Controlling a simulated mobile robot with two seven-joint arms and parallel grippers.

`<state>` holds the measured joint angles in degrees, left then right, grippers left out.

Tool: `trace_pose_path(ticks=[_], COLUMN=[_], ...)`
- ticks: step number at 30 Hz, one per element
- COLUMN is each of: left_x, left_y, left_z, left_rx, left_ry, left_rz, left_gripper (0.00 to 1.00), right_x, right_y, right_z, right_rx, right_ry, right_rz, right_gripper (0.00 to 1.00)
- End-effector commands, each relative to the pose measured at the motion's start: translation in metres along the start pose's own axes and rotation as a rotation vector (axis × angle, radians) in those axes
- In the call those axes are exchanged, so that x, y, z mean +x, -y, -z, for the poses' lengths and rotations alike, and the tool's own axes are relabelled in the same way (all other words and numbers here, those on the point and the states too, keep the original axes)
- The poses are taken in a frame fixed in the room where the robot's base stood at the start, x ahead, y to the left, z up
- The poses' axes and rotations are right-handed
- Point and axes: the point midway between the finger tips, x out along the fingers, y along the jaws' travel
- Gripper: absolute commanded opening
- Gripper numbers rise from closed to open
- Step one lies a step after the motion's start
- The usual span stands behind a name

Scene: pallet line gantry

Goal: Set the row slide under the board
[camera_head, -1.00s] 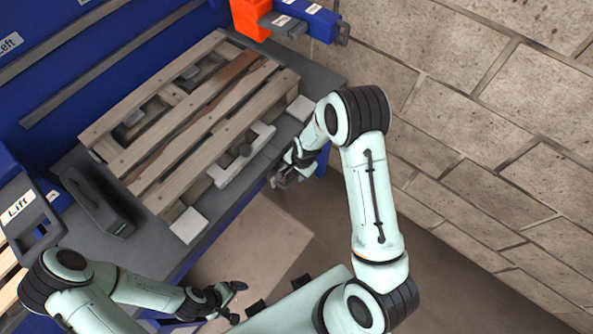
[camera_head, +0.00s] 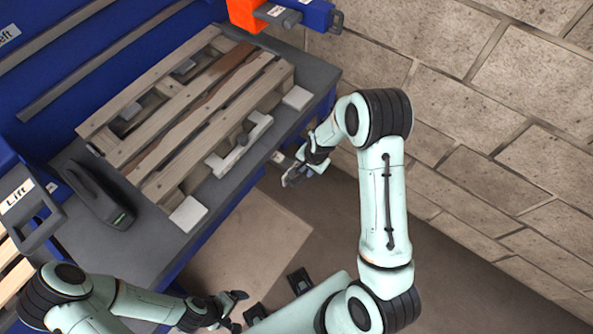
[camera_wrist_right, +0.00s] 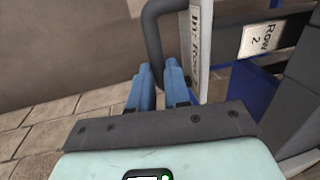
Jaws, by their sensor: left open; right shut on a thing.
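A wooden pallet with pale boards (camera_head: 205,152) and a darker brown board (camera_head: 165,146) lies on the grey bench. A white bar with a dark knob (camera_head: 236,147) shows at the pallet's near side, partly under a board; I cannot tell if it belongs to the row slide. My left gripper (camera_head: 240,308) is open and empty below the bench.
White blocks (camera_head: 188,214) (camera_head: 297,97) sit at the bench's near edge (camera_head: 222,197). A black device (camera_head: 92,196) with a green light and a "Lift" handle (camera_head: 28,215) are at left. An orange-and-blue unit (camera_head: 248,14) is behind. A block wall closes the right.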

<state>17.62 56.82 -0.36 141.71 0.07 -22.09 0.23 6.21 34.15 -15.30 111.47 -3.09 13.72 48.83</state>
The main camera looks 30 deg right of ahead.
Motion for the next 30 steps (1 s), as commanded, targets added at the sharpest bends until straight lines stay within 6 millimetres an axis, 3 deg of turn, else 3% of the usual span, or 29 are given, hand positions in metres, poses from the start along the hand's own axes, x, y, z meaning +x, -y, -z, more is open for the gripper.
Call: trace_pose_path(ticks=[15, 21, 30], left_x=[0.05, 0.056, 0.057], left_y=[0.022, 0.025, 0.025], left_z=[-0.014, -0.015, -0.015], left_rx=[-0.008, -0.009, -0.009], left_ry=[0.026, 0.028, 0.028], left_rz=[0.008, 0.009, 0.009], left_gripper=[0.89, 0.89, 0.89], right_x=[-0.015, -0.02, -0.022], right_y=[-0.095, -0.112, -0.117], right_z=[0.004, 0.004, 0.004], right_rx=[0.003, 0.0, -0.001], right_ry=[0.004, 0.004, 0.005], right_rz=[0.002, 0.002, -0.001], right_gripper=[0.0, 0.0, 0.0])
